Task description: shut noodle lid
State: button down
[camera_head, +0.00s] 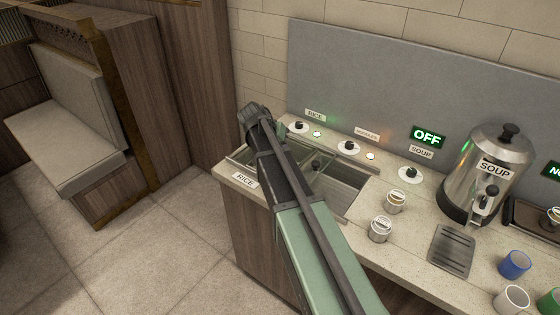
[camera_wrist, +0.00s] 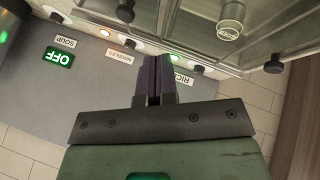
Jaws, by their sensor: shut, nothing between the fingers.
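My gripper (camera_wrist: 154,62) is shut and empty, its two dark fingers together in the wrist view. In the head view the end of my arm reaches over the left end of the counter, above the steel wells, and its fingertips cannot be made out there. The steel well (camera_head: 340,190) right of my arm shows an open-looking recess. A dark knob (camera_head: 315,163) on metal stands at its back left. The wrist view shows a dark knob (camera_wrist: 125,10) beyond the fingers and another knob (camera_wrist: 273,63) at right. Which one belongs to the noodle lid I cannot tell. My arm hides part of the wells.
A NOODLES label (camera_head: 367,133) and a RICE label (camera_head: 315,115) are on the back panel above dials. A soup urn (camera_head: 490,175), an OFF sign (camera_head: 428,137), small tins (camera_head: 381,229) and a blue mug (camera_head: 514,264) are to the right. A bench (camera_head: 70,110) stands at left.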

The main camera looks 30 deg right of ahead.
jog(key=b, duration=0.9)
send_near(305, 170)
jog(key=w+d+f, duration=0.1)
jog(key=w+f, duration=0.1)
jog(key=f, duration=0.1)
jog(key=w+d+f, duration=0.1)
jog(key=shift+d+f, duration=0.15)
jog(key=shift+d, duration=0.2)
jog(key=shift+s+d+p, duration=0.2)
jog(key=shift+s+d, duration=0.4)
jog(key=shift+d, duration=0.2)
jog(key=shift+s+d+p, duration=0.15)
jog(key=shift+s+d, duration=0.45)
jog(key=shift+d, duration=0.2)
jog(key=shift+r, duration=0.2)
jog(key=shift+s, duration=0.1)
